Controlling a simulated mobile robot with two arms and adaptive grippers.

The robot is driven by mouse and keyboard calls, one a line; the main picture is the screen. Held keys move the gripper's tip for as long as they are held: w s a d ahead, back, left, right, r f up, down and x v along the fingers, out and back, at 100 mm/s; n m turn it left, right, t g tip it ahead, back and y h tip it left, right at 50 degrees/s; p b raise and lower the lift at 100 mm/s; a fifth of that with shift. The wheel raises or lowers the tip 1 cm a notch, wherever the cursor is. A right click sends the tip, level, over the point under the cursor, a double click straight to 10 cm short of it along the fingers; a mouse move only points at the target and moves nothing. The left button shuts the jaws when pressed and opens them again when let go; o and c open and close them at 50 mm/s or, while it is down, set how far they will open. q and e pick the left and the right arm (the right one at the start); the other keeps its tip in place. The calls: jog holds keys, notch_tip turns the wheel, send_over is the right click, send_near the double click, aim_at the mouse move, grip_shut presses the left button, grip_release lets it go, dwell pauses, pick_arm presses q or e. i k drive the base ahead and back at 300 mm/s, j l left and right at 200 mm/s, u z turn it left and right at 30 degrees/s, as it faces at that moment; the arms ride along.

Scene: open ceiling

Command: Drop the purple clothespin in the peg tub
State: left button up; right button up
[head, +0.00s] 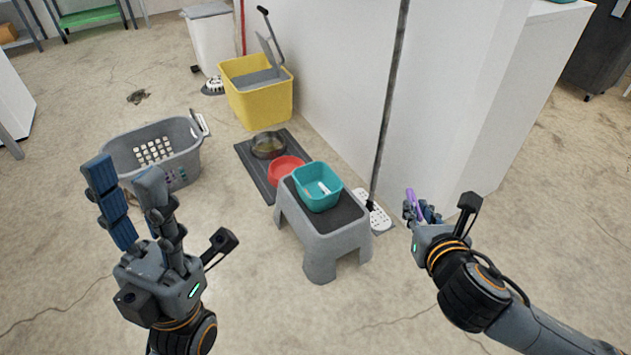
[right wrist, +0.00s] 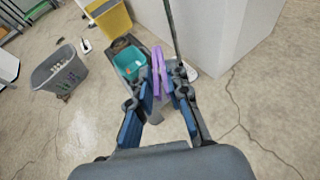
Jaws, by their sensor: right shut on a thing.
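The purple clothespin (head: 414,204) is held in my right gripper (head: 422,212), to the right of the step stool. In the right wrist view the clothespin (right wrist: 160,72) stands between the two blue finger pads of the gripper (right wrist: 163,85). The teal tub (head: 318,188), which I take as the peg tub, sits on top of a grey step stool (head: 325,241). A small light-coloured item shows inside it. The tub also appears in the right wrist view (right wrist: 127,64), left of the clothespin. My left gripper (head: 127,182) is open and empty, in front of the laundry basket.
A grey laundry basket (head: 117,164) stands on the floor at left. A red bowl (head: 284,169) and a metal bowl (head: 268,146) sit on a dark mat behind the stool. A yellow mop bucket (head: 259,105) stands further back. A mop pole (head: 388,100) rises behind the stool, near a white wall.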

aim_at(317, 188)
jog(key=i+j+z, duration=0.25)
jog(key=i+j, duration=0.3)
jog(key=i+j+z, duration=0.25)
jog(key=i+j, duration=0.45)
